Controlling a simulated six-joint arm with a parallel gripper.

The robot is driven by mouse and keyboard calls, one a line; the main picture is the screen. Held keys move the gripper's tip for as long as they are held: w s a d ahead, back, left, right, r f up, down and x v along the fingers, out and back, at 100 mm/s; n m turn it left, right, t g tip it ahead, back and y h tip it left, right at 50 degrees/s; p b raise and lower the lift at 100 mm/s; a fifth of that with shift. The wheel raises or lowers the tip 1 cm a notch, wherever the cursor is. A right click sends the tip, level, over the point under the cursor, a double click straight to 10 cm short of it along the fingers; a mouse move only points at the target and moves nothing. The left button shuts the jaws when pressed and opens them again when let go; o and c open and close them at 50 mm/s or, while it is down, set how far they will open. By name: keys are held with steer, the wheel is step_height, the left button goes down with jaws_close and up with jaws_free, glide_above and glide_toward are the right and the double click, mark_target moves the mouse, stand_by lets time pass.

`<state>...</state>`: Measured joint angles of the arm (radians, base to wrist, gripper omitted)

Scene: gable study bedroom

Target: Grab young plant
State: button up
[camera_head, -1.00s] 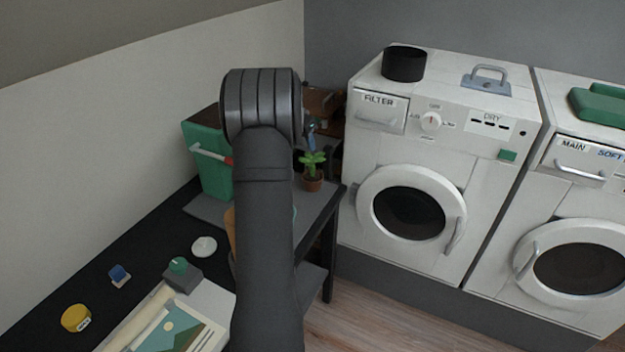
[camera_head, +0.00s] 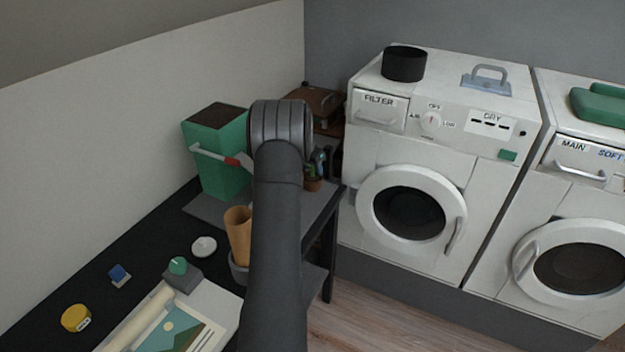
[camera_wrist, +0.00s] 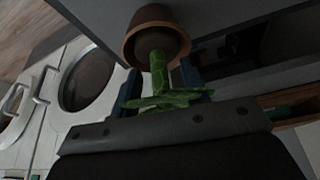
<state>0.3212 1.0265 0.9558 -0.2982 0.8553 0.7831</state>
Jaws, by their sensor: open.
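The young plant is a small green plant in a terracotta pot (camera_head: 313,184) on the grey shelf beside the desk. In the head view my arm hides part of it. In the wrist view the pot (camera_wrist: 150,28) is at the top and the green leaves and stem (camera_wrist: 165,97) hang between the fingers. My gripper (camera_wrist: 158,88) is open, with one blue finger on each side of the plant's stem and leaves. In the head view my gripper (camera_head: 317,163) is mostly behind my arm, at the plant. I cannot tell whether either finger touches it.
A green box with a red-marked handle (camera_head: 222,155) stands left of my arm. Washing machines (camera_head: 412,205) stand close on the right. A brown case (camera_head: 318,105) is behind the plant.

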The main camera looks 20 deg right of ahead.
steer(key=shift+w+d+f, duration=0.1)
steer(key=shift+f, duration=0.1)
jaws_close()
steer(key=shift+r, duration=0.1)
